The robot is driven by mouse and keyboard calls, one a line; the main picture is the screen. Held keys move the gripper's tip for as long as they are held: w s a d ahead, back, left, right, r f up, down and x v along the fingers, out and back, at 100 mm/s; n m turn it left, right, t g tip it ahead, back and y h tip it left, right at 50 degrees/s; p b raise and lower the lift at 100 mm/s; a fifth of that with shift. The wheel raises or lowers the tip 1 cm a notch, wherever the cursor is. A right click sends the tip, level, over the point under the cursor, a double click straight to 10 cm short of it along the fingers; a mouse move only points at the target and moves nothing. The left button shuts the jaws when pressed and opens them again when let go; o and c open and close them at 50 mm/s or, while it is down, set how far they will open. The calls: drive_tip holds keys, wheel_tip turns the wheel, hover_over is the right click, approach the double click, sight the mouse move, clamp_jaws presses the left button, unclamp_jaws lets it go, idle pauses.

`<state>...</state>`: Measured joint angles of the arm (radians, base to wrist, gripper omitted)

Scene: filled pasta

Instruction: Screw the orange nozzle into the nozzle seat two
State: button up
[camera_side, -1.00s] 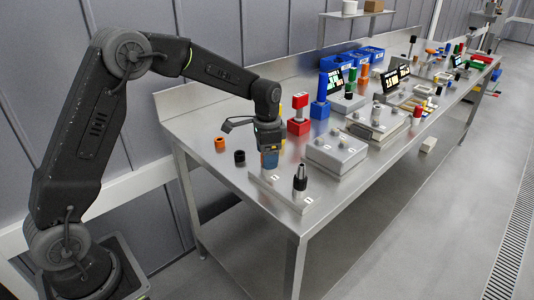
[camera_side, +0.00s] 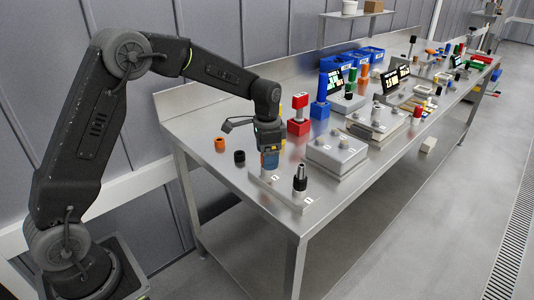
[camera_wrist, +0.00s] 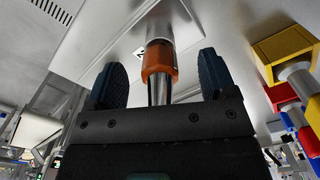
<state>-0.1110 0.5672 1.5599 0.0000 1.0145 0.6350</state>
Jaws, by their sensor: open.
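The orange nozzle (camera_wrist: 160,62) is an orange collar with a metal cone. In the wrist view it stands between my gripper's two blue fingertips (camera_wrist: 160,80), with gaps on both sides. The collar is in line with a metal post on the pale plate; whether it is fully seated is not clear. My gripper (camera_side: 269,160) is open, pointing down over the far end of the seat plate (camera_side: 284,193). Nozzle seat two is at that end, mostly hidden by the gripper in the side view. A black nozzle (camera_side: 300,178) stands upright at the near end.
An orange ring-shaped piece (camera_side: 220,144) and a black one (camera_side: 239,157) stand on the table left of my gripper. A grey box (camera_side: 336,152) is close on the right. A red block piece (camera_side: 299,125) and a blue one (camera_side: 320,109) stand behind. The table's front left is clear.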

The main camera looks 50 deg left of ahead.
drive_tip(key=shift+r, duration=3.5)
wheel_tip(320, 180, up, 13)
drive_tip(key=s+d+r+n+t, duration=0.1)
drive_tip(key=s+d+r, duration=0.15)
drive_tip(key=s, duration=0.35)
drive_tip(key=s+d+f+n+t, duration=0.1)
drive_tip(key=s+f, duration=0.3)
drive_tip(key=s, duration=0.7)
drive_tip(key=s+d+f+n+t, duration=0.2)
drive_tip(key=s+f+n+t, duration=0.1)
drive_tip(key=s, duration=0.8)
wheel_tip(320, 180, down, 2)
drive_tip(key=shift+f+n+t, duration=0.1)
drive_tip(key=shift+n+t, duration=0.2)
drive_tip(key=shift+n, duration=0.2)
drive_tip(key=shift+c, duration=0.3)
